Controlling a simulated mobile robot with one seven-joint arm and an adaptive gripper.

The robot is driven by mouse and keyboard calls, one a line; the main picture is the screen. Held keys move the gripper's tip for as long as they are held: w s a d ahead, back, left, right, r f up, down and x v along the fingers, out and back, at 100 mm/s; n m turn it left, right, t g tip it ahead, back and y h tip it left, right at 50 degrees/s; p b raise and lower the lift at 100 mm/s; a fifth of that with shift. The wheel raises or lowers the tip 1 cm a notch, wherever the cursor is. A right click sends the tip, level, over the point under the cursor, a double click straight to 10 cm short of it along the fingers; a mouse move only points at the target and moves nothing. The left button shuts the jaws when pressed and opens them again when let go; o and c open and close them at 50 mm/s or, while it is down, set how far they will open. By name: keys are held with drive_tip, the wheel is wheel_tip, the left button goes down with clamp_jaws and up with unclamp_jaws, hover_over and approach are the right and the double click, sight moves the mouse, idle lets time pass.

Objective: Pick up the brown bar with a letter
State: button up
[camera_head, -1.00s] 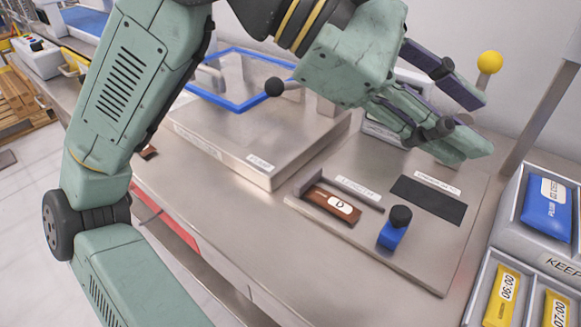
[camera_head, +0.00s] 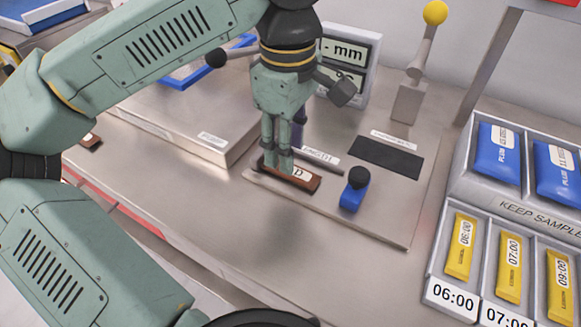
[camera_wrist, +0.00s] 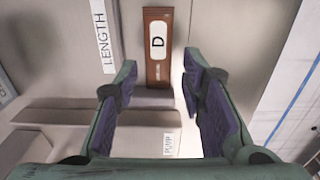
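In the wrist view my gripper (camera_wrist: 158,70) is open, with one finger to each side of the bar's near end. I cannot tell whether the fingers reach down beside it.
A blue block with a black knob (camera_head: 353,190) stands on the plate right of the bar. A dark pad (camera_head: 385,157) lies behind it. A display reading mm (camera_head: 345,75) and a yellow-ball lever (camera_head: 425,50) stand behind. Sample racks (camera_head: 530,212) are at right. Another brown piece (camera_head: 91,141) lies at left.

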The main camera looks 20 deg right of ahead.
wheel_tip(320, 180, down, 4)
drive_tip(key=shift+d+f+p, duration=0.1)
drive_tip(key=shift+d+p, duration=0.05)
drive_tip(key=shift+p, duration=0.25)
drive_tip(key=shift+c, duration=0.3)
drive_tip(key=c, duration=0.8)
drive_tip(key=shift+r, duration=0.2)
wheel_tip(320, 180, up, 10)
drive_tip(key=shift+f+b, duration=0.1)
drive_tip(key=shift+b, duration=0.55)
